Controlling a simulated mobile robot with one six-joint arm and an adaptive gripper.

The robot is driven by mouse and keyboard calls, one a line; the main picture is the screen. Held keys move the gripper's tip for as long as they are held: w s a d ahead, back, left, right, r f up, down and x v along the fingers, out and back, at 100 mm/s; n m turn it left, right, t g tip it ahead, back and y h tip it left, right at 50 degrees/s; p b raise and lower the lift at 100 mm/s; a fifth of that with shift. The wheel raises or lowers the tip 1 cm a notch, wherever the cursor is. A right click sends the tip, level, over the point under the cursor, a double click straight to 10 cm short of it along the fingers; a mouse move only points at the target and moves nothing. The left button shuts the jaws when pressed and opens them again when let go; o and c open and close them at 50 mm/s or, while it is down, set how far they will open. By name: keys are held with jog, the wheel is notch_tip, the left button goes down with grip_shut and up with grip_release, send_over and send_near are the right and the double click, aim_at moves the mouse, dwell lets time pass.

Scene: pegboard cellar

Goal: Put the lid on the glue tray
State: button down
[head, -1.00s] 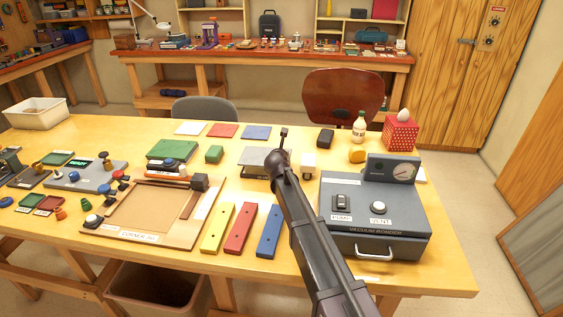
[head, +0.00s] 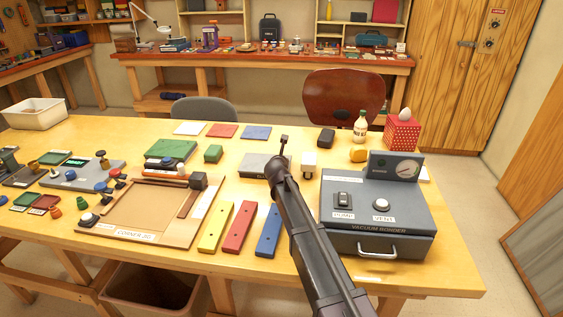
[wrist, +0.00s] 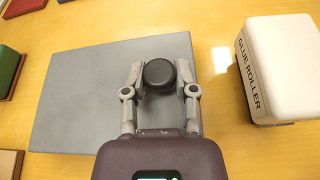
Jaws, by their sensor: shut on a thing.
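A flat grey lid (wrist: 80,100) with a round dark knob (wrist: 159,73) fills the middle of the wrist view. My gripper (wrist: 160,75) is shut on the knob, one finger on each side. In the head view the lid (head: 253,166) shows left of my arm's end, behind the coloured bars; my fingers are hidden there by the arm. The glue tray cannot be made out as a separate thing. Whatever lies under the lid is hidden, and I cannot tell whether the lid rests on it.
A white glue roller block (wrist: 272,70) stands close to the lid's right. A vacuum bonder (head: 375,215) stands at front right. Yellow, red and blue bars (head: 240,226) and a wooden corner jig (head: 150,212) lie in front and left.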

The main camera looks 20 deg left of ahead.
jog(key=shift+f, duration=0.2)
jog(key=shift+c, duration=2)
grip_release()
jog(key=shift+r, duration=0.15)
jog(key=shift+r, duration=0.15)
jog(key=p+v, duration=0.4)
jog(key=v, duration=0.7)
jog(key=shift+w, duration=0.1)
jog(key=shift+s+d+r, duration=0.1)
jog(key=shift+s+r, duration=0.1)
jog(key=shift+s, duration=0.35)
